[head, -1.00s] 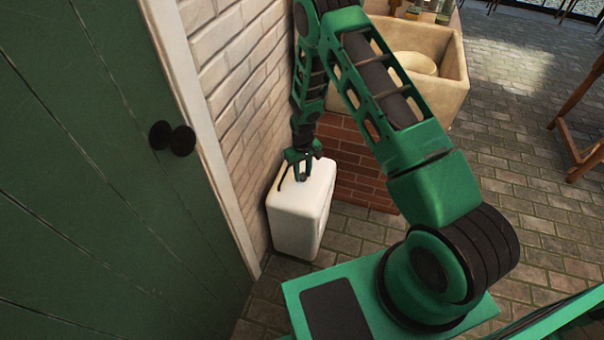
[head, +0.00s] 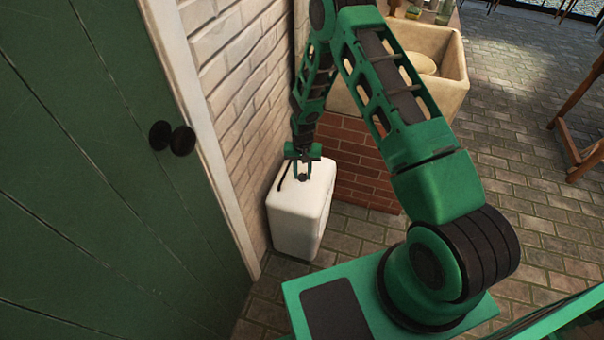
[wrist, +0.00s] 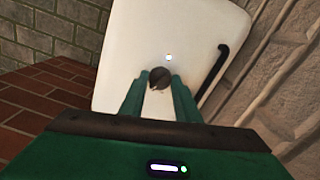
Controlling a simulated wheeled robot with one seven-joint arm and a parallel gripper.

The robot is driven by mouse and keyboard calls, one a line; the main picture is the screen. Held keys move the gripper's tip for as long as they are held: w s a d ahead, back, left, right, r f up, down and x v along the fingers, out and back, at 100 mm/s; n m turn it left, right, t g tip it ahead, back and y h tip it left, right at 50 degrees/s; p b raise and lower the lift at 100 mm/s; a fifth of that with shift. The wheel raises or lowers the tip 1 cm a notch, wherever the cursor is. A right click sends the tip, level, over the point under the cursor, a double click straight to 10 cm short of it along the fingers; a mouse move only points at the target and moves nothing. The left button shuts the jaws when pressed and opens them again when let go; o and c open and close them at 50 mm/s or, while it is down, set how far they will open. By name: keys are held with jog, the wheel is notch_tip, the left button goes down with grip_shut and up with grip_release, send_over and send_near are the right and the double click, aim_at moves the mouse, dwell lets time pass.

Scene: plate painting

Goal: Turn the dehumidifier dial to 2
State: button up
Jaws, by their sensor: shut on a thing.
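The white dehumidifier (head: 297,215) stands on the floor against the brick wall, and its white top fills the middle of the wrist view (wrist: 140,50). My gripper (head: 302,177) reaches down onto its top. In the wrist view my gripper (wrist: 159,80) is shut on the dark round dial (wrist: 159,74), one finger on each side. The fingers hide part of the dial, and I cannot read its number or pointer. A small lit indicator (wrist: 169,57) shows just beyond the dial.
A black handle (wrist: 212,72) lies along one side of the top. A red brick base (head: 357,165) under a stone sink (head: 455,85) stands close to the right. A green door (head: 90,180) with black knobs is at left. Paved floor (head: 510,200) is open at right.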

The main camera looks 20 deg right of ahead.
aim_at(302, 174)
jog(key=shift+w+r, duration=0.1)
jog(key=shift+w, duration=0.15)
jog(key=o, duration=1)
jog(key=shift+o, duration=0.2)
jog(key=shift+s, duration=0.15)
notch_tip(302, 174, up, 11)
jog(key=shift+f, duration=0.2)
